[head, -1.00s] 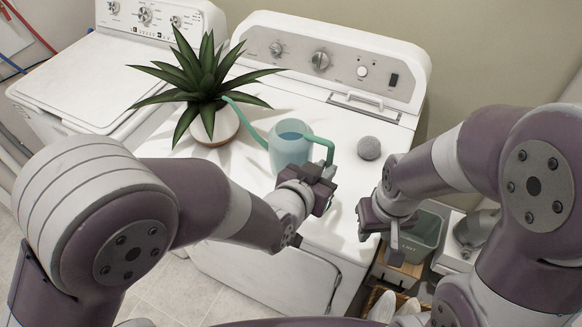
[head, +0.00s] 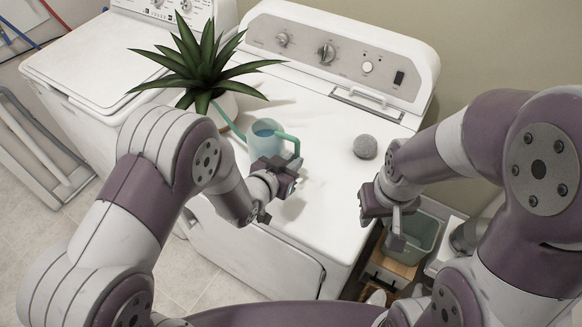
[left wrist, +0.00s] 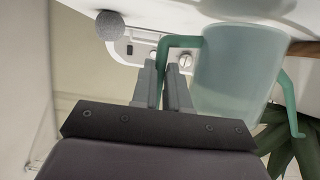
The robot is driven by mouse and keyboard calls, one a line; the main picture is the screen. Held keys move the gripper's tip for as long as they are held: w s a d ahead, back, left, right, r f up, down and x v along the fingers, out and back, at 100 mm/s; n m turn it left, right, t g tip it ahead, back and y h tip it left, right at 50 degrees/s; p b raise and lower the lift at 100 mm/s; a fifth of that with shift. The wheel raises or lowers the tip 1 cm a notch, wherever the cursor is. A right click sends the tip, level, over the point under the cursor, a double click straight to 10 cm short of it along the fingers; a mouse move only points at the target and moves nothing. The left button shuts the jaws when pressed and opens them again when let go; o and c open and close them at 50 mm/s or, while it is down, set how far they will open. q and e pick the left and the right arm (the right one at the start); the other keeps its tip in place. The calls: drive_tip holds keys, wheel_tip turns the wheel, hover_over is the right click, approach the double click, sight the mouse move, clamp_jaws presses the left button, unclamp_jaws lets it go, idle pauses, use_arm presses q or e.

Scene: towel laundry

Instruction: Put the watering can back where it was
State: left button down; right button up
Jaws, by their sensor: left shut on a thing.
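The watering can (head: 262,138) is translucent blue-green with a green handle and a long green spout. It is over the white dryer top, close to the potted plant (head: 205,70), with its spout reaching toward the plant. My left gripper (head: 287,168) is shut on the can's handle; the wrist view shows the fingers (left wrist: 168,85) around the green handle beside the can's body (left wrist: 235,70). Whether the can's base touches the dryer top is hidden by the gripper. My right gripper (head: 385,212) hangs empty by the dryer's front right edge; its finger gap is unclear.
A grey ball (head: 365,146) lies on the dryer top (head: 320,130) to the right of the can. The white washer (head: 110,60) stands on the left. A grey-green bin (head: 420,238) stands on a low shelf at the right. The middle of the dryer top is clear.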

use_arm(q)
wheel_tip(320, 180, down, 2)
drive_tip(key=shift+a+f, duration=0.15)
drive_tip(key=shift+f, duration=0.2)
drive_tip(key=shift+f, duration=0.2)
drive_tip(key=c, duration=1.1)
unclamp_jaws()
